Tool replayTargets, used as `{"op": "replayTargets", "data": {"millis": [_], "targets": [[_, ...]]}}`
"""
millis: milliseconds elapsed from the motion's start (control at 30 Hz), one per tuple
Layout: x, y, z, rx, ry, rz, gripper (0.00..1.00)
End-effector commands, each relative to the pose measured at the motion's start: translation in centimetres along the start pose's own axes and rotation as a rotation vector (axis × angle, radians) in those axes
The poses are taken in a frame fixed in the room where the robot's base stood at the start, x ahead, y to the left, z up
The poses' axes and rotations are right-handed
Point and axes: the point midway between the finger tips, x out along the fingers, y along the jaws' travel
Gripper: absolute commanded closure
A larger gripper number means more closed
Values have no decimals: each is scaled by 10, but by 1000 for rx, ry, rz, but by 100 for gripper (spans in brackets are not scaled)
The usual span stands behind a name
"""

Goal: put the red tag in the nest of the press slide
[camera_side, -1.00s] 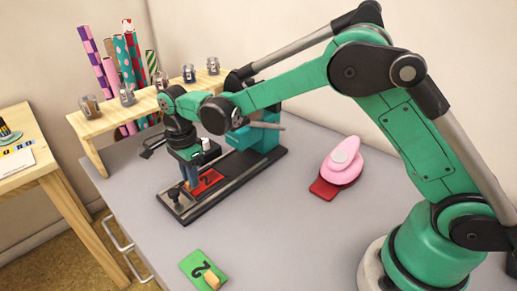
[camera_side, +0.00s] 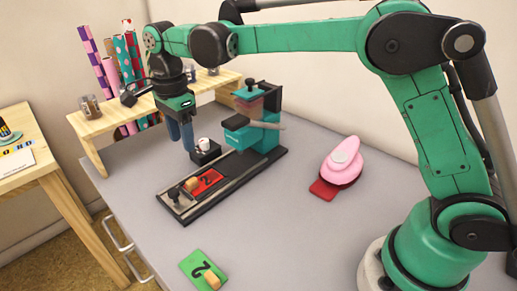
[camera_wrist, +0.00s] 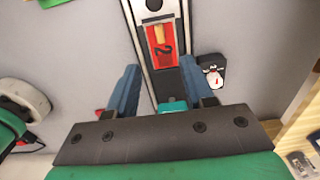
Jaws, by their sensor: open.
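The red tag (camera_side: 211,180), marked with a black 2 and carrying a small wooden grip block, lies flat on the slide of the press (camera_side: 259,136), towards the rail's front end. In the wrist view the red tag (camera_wrist: 155,56) sits lined up between the dark edges of the rail; it looks seated in the nest. My gripper (camera_side: 183,148) is raised above the table behind the tag, apart from it. In the wrist view its two blue fingers (camera_wrist: 159,68) are spread with nothing between them.
A green tag (camera_side: 203,270) marked 2 lies at the table's front. A wooden rack (camera_side: 88,137) stands at back left.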

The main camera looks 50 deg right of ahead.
Motion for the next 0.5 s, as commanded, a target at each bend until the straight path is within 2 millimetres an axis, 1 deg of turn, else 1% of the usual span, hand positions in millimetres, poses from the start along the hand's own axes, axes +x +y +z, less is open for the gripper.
{"op": "replayTargets", "data": {"millis": [33, 100, 200, 500], "targets": [[-7, 0, 0, 0, 0, 0, 53], [-15, 0, 0, 0, 0, 0, 53], [-22, 0, 0, 0, 0, 0, 53], [-25, 0, 0, 0, 0, 0, 53]]}}
